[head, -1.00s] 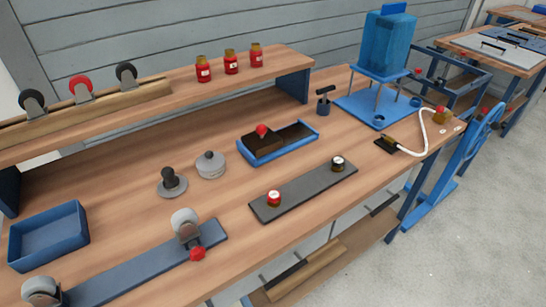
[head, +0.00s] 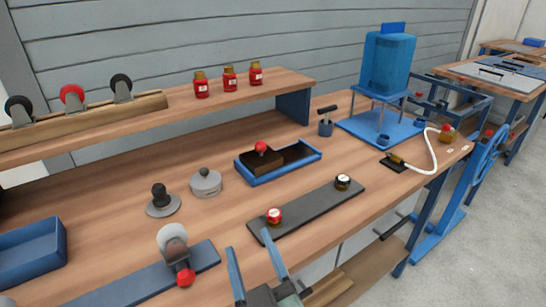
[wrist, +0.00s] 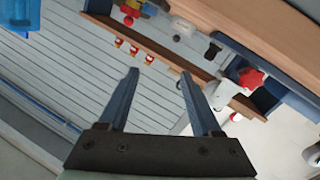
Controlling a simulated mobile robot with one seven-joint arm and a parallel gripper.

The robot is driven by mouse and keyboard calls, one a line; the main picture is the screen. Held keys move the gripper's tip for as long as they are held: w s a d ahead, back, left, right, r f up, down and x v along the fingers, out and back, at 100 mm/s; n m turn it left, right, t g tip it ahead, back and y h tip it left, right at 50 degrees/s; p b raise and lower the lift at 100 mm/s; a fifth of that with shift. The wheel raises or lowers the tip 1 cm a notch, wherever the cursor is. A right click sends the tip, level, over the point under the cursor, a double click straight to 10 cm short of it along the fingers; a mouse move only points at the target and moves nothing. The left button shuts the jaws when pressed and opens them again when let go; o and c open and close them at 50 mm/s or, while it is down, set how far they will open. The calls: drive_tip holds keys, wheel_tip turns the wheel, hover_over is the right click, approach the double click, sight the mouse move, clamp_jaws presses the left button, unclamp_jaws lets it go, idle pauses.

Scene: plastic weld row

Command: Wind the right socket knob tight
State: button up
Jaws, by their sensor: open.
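A dark flat strip (head: 311,207) lies near the bench's front edge with two knobs on it. The right knob (head: 343,182) is black with a pale top and stands near the strip's right end. The left knob (head: 274,215) is red with a pale top, near the left end. How tightly either sits cannot be told. My gripper (head: 248,240) is open and empty at the bottom of the head view, in front of the strip's left end and well left of the right knob. In the wrist view, its two fingers (wrist: 158,72) are spread with nothing between them.
A blue tray (head: 308,154) holding a dark block with a red knob lies behind the strip. A grey lidded pot (head: 206,183) and a blue plate with a caster (head: 205,256) are to the left. A blue tank (head: 388,68) stands at the back right. Bare bench surrounds the strip.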

drive_tip(key=s+d+r+t+h+b, duration=0.1)
drive_tip(key=r+t+h+b, duration=0.2)
drive_tip(key=r, duration=0.8)
drive_tip(key=s+d+r+m+t+h+b, duration=0.1)
drive_tip(key=r+t+h+b, duration=0.3)
drive_tip(key=r, duration=0.7)
drive_tip(key=shift+s+d+t+h+b, duration=0.3)
drive_tip(key=shift+d+t+h, duration=0.1)
drive_tip(key=shift+d+t, duration=0.35)
drive_tip(key=shift+w, duration=0.1)
